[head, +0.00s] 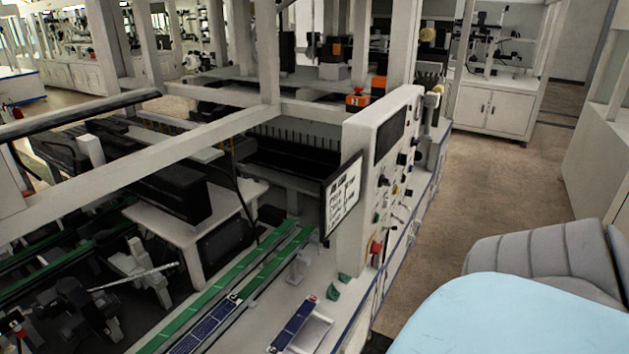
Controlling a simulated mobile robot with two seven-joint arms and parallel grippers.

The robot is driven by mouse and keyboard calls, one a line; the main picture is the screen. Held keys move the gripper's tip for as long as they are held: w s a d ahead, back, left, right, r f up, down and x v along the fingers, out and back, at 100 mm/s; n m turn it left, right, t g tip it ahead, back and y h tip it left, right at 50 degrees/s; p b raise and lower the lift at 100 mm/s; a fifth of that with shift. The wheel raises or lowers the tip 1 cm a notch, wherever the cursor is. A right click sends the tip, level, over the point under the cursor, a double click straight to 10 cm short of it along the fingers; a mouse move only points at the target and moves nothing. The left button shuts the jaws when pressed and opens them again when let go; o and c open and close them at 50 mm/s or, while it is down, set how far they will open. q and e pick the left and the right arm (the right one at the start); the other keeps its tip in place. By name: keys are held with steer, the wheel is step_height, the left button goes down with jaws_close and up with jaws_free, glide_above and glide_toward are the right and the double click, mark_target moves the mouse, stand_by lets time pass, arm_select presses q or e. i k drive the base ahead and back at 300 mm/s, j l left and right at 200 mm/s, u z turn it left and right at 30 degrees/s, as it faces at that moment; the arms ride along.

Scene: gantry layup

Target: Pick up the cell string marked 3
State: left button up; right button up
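One dark blue cell string (293,325) lies on a small white rack (318,332) at the bottom centre, with a small red spot at its far end. Another dark blue strip that looks like a cell string (203,330) lies between the green rails at the bottom edge and is cut off by the frame. I cannot read a number on either, so I cannot tell which is marked 3. Neither of my grippers shows in the head view.
Green conveyor rails (238,267) run up to a white control cabinet (359,190) with knobs and a tilted sign (342,197). Gantry beams cross the left. Bare floor (465,190) lies right of the machine. A grey ribbed chair-like thing (540,260) and a light blue surface (510,315) fill the lower right.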

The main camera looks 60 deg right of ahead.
mark_target(280, 343)
steer(key=z, duration=1.55)
steer(key=i+l+u, duration=0.15)
steer(key=l, duration=0.2)
steer(key=i+l+u, duration=0.1)
steer(key=l, duration=0.3)
steer(key=i+l+u, duration=0.15)
steer(key=l, duration=0.25)
steer(key=i+l+u, duration=0.15)
steer(key=i+l, duration=0.15)
